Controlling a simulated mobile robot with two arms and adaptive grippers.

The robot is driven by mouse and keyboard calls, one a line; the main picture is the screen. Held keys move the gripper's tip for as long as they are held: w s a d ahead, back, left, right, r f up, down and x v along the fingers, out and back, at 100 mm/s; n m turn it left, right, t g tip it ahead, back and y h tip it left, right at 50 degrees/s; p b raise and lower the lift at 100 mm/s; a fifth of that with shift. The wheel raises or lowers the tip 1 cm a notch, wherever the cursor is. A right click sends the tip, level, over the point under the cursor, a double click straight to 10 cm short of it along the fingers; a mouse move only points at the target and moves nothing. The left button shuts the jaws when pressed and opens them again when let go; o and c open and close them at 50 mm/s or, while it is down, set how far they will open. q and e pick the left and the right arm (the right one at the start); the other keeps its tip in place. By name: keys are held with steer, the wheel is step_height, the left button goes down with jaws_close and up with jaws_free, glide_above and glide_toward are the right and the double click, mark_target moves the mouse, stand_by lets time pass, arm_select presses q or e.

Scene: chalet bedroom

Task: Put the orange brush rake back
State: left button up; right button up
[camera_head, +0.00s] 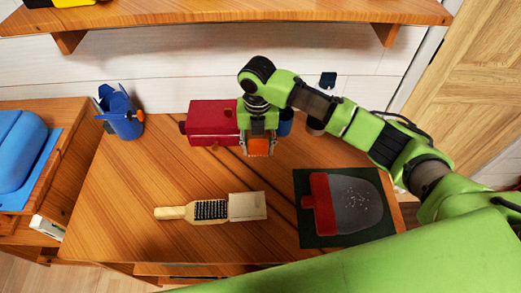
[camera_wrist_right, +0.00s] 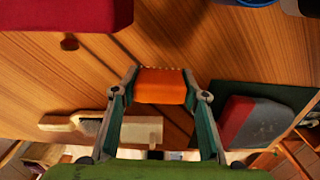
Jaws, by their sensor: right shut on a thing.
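My right gripper (camera_head: 259,138) is shut on the orange brush rake (camera_head: 259,147), above the back middle of the wooden table. In the right wrist view the orange body of the rake (camera_wrist_right: 161,88) sits between the two fingers of the gripper (camera_wrist_right: 161,78), with small light points along its far edge. I cannot tell from the views how high it is over the table. A blue cup-like holder (camera_head: 121,112) stands at the table's back left. A blue container (camera_head: 286,122) is partly hidden behind the right gripper. My left gripper is not in view.
A red box (camera_head: 212,118) stands just left of the gripper. A wooden brush (camera_head: 190,211) and a beige block (camera_head: 248,207) lie at the front. A red-and-grey object (camera_head: 352,204) lies on a dark green mat (camera_head: 313,240). A wooden shelf (camera_head: 210,20) hangs above.

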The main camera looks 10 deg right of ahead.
mark_target(260, 140)
steer(key=shift+w+d+f, duration=0.1)
steer(key=shift+d+f, duration=0.15)
steer(key=shift+f, duration=0.05)
steer(key=shift+w+d+f, duration=0.1)
steer(key=shift+f, duration=0.8)
steer(key=shift+w+d+f, duration=0.1)
steer(key=shift+f, duration=0.8)
steer(key=shift+f, duration=0.15)
steer(key=o, duration=1.2)
steer(key=shift+c, duration=0.2)
steer(key=shift+r+b, duration=0.4)
steer(key=shift+r, duration=3.55)
